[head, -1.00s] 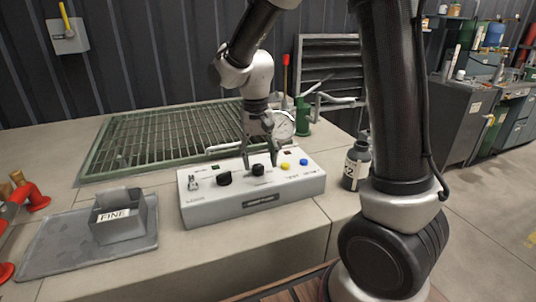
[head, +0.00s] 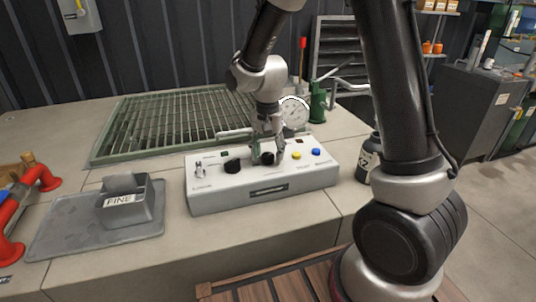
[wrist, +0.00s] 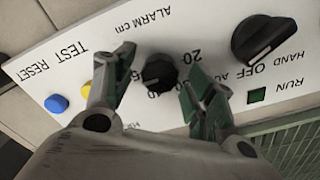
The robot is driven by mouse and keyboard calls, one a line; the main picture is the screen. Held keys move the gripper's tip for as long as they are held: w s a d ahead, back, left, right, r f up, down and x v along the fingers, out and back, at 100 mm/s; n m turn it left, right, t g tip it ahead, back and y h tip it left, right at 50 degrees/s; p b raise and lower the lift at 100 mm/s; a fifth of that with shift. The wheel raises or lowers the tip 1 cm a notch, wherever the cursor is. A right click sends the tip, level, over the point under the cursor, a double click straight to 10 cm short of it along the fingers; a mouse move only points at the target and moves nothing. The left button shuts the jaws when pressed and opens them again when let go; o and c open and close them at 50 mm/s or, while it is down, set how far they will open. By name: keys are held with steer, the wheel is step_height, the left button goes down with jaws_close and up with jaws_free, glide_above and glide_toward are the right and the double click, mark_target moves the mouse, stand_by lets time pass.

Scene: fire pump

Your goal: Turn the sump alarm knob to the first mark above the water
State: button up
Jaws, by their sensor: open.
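The sump alarm knob (wrist: 160,72) is small, black and round. It sits on the white control box (head: 230,196), under the words ALARM cm, which read upside down in the wrist view. Its scale shows a clear 20 on one side; other numbers are partly hidden by the fingers. My gripper (wrist: 160,75) is open, one finger on each side of the knob, with gaps visible between. In the head view the knob (head: 267,158) is partly behind my gripper (head: 267,147). No water level can be made out in either view.
A larger black HAND-OFF knob (wrist: 263,40) is beside the scale. Yellow (head: 296,155) and blue (head: 316,152) buttons are on the other side. A green grating (head: 180,122) and round gauge (head: 294,113) stand behind. A grey FINE box (head: 130,211) is at left, a dark bottle (head: 368,160) at right.

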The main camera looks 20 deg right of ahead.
steer(key=shift+f, duration=0.35)
steer(key=c, duration=1)
steer(key=shift+n, duration=0.4)
steer(key=n, duration=1.1)
